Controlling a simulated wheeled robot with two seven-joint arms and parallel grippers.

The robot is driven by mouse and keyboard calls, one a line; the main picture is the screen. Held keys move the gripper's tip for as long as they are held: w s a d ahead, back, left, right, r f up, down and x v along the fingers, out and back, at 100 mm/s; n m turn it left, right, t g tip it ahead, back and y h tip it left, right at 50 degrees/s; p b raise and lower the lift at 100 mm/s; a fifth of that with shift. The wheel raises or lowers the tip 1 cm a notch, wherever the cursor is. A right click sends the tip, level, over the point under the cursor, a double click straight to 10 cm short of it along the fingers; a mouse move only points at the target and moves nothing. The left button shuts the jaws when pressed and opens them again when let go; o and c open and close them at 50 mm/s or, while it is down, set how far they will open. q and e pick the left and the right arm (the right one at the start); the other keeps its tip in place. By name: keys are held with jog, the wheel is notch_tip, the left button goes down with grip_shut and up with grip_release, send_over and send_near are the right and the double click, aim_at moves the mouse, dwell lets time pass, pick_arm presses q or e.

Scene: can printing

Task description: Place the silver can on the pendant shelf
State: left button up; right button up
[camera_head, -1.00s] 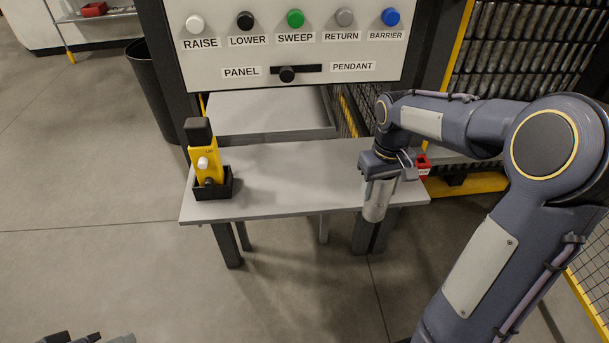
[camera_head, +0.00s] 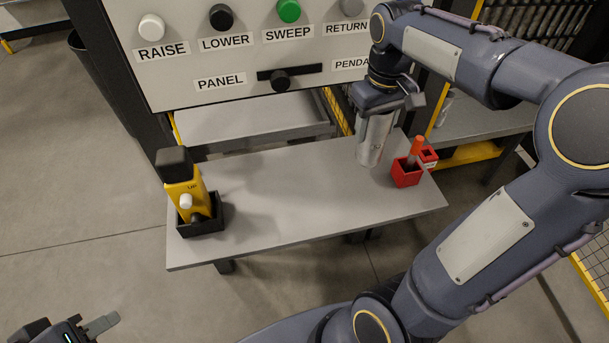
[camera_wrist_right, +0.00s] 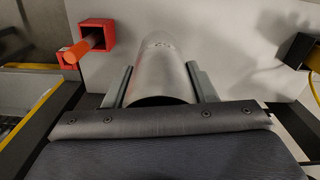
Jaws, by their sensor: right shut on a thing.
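The silver can (camera_head: 374,140) is upright under my right gripper (camera_head: 383,106), over the right part of the grey pendant shelf (camera_head: 290,200). I cannot tell whether its base touches the shelf. In the right wrist view the can (camera_wrist_right: 160,75) lies between the two fingers of my right gripper (camera_wrist_right: 160,88), which is shut on it. My left gripper (camera_head: 70,330) shows only partly at the bottom left edge, away from the shelf, and its opening is unclear.
A yellow pendant (camera_head: 186,190) stands in a black holder (camera_head: 205,222) at the shelf's left. A red holder (camera_head: 406,174) with an orange stick (camera_head: 415,150) stands just right of the can. The button panel (camera_head: 230,65) rises behind. The shelf's middle is clear.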

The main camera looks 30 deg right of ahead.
jog(key=w+a+f, duration=0.4)
jog(key=a+f, duration=0.8)
jog(key=shift+w+f, duration=0.2)
jog(key=shift+f, duration=0.25)
jog(key=o, duration=0.9)
jog(key=shift+r, duration=0.1)
jog(key=shift+o, duration=0.2)
